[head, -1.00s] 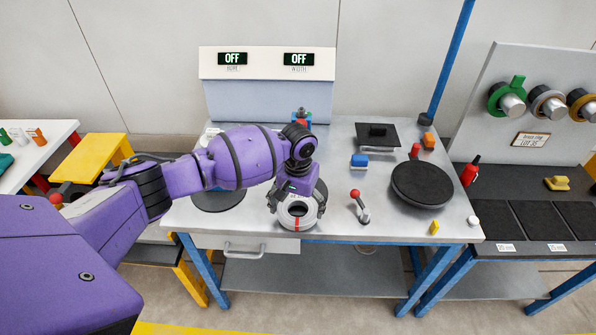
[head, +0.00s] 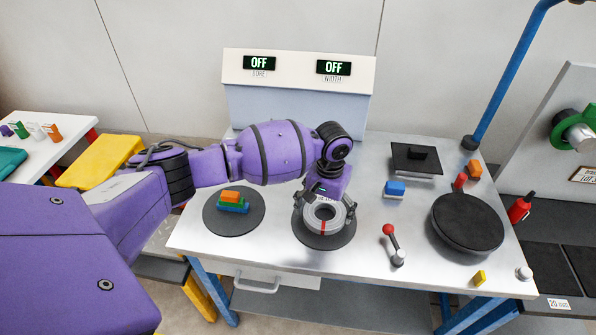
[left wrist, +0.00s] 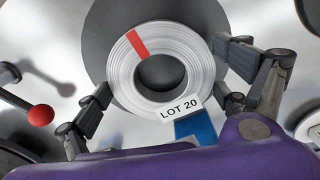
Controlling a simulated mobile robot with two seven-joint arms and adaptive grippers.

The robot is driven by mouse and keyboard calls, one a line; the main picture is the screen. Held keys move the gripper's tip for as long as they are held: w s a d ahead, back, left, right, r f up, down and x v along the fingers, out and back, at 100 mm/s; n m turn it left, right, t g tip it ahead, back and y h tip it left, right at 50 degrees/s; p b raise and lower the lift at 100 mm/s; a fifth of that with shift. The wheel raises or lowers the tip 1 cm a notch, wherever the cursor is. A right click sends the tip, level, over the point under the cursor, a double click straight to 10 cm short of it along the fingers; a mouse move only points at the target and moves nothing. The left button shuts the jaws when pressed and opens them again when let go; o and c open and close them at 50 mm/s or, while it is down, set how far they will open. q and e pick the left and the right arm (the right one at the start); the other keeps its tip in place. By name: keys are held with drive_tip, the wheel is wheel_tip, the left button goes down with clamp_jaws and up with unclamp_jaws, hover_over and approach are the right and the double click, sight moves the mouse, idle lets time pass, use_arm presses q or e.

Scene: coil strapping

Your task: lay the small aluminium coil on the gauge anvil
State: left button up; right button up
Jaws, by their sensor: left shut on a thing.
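The small aluminium coil (head: 341,223), a silver ring with a red stripe, is in my left gripper (head: 325,210). It also shows in the left wrist view (left wrist: 122,77), with a "LOT 20" label, lying between the fingers. The fingers are shut on its outer rim. The coil is over a dark round plate (head: 322,243) in front of the gauge, apparently the anvil; the plate also shows in the left wrist view (left wrist: 103,30). I cannot tell whether the coil touches it. My right gripper is not in view.
The gauge display (head: 298,68) reads OFF twice. A dark disc (head: 213,217) with coloured blocks (head: 232,204) lies left. A red-knobbed lever (head: 392,243), a blue block (head: 395,188) and a thick black turntable (head: 467,222) stand right.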

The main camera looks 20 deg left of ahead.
use_arm(q)
drive_tip(key=shift+s+d+r, duration=0.15)
drive_tip(key=shift+s+r, duration=0.3)
drive_tip(key=shift+s, duration=0.2)
drive_tip(key=shift+w+d+f, duration=0.1)
drive_tip(key=shift+w+f, duration=0.1)
drive_tip(key=shift+f, duration=0.05)
drive_tip(key=o, duration=1.6)
drive_tip(key=shift+f, duration=0.1)
drive_tip(key=shift+c, duration=0.2)
drive_tip(key=shift+s, duration=0.1)
drive_tip(key=shift+r, duration=0.2)
drive_tip(key=shift+r, duration=0.35)
wheel_tip(320, 180, up, 11)
drive_tip(key=shift+r+p, duration=0.15)
drive_tip(key=shift+p, duration=0.45)
